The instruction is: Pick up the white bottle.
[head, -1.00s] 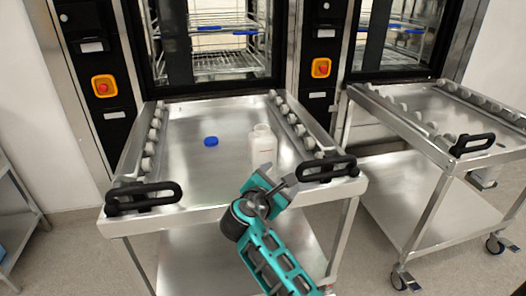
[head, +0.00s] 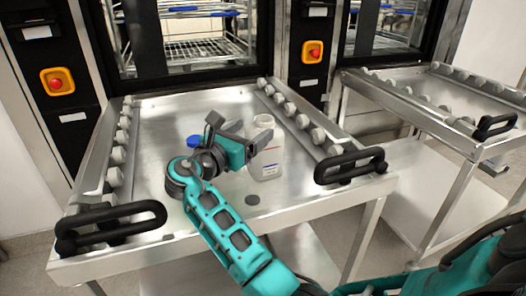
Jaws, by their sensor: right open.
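The white bottle (head: 267,157) stands upright on the steel top of the near cart, right of its middle, with its mouth open. My right gripper (head: 240,129) is open, just left of the bottle. One finger reaches across the bottle's left side in the picture and hides part of it; I cannot tell whether they touch. The bottle is not clearly between the fingers. My left gripper is not in view.
A blue cap (head: 194,141) lies behind my right gripper, partly hidden. The cart (head: 150,212) has roller rails on both sides and black handles (head: 110,225) (head: 350,166) in front. A small dark disc (head: 252,199) lies near the front. A second cart (head: 425,95) stands right.

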